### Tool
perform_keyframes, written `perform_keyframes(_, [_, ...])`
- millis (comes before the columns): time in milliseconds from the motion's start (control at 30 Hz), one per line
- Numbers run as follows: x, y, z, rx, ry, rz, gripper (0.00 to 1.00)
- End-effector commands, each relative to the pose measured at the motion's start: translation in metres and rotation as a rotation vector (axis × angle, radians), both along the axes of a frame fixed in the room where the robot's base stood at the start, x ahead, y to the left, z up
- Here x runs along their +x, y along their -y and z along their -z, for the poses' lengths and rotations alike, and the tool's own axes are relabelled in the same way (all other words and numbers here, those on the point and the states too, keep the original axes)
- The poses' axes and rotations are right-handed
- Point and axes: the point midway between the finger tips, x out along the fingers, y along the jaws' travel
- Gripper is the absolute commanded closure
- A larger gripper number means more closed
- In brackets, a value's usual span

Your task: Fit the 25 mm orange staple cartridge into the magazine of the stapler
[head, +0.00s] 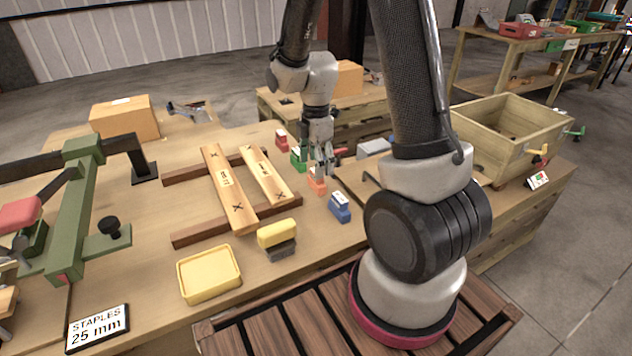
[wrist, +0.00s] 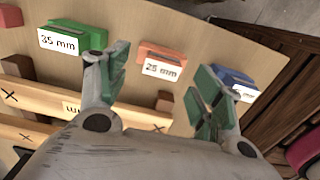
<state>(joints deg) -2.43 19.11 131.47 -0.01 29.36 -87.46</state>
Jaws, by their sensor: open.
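The orange cartridge (head: 317,180) stands on the workbench in a row with red, green and blue ones. In the wrist view the orange cartridge (wrist: 160,53) has a white "25 mm" label and shows between my fingertips. My gripper (head: 325,160) is open and empty, close above the orange cartridge; its two green-padded fingers are spread in the wrist view (wrist: 162,75). A green frame (head: 72,210) with a red-topped part (head: 20,213) stands at the left of the head view. I cannot tell whether this is the stapler, and no magazine opening is clear.
The green cartridge (wrist: 85,36) reads "35 mm"; the blue cartridge (head: 340,207) is on the other side. Wooden slats (head: 228,190) lie left of the row. A yellow tray (head: 208,275), a yellow-and-grey block (head: 277,235) and a "STAPLES 25 mm" sign (head: 98,328) are nearer.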

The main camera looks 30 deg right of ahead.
Motion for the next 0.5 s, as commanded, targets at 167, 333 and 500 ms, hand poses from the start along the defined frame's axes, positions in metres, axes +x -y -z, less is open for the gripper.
perform_keyframes(167, [-0.003,0.0,0.028,0.0,-0.004,0.001,0.34])
perform_keyframes(333, [-0.002,0.0,0.035,0.0,-0.002,0.001,0.34])
perform_keyframes(500, [-0.002,0.0,0.035,0.0,-0.001,0.001,0.38])
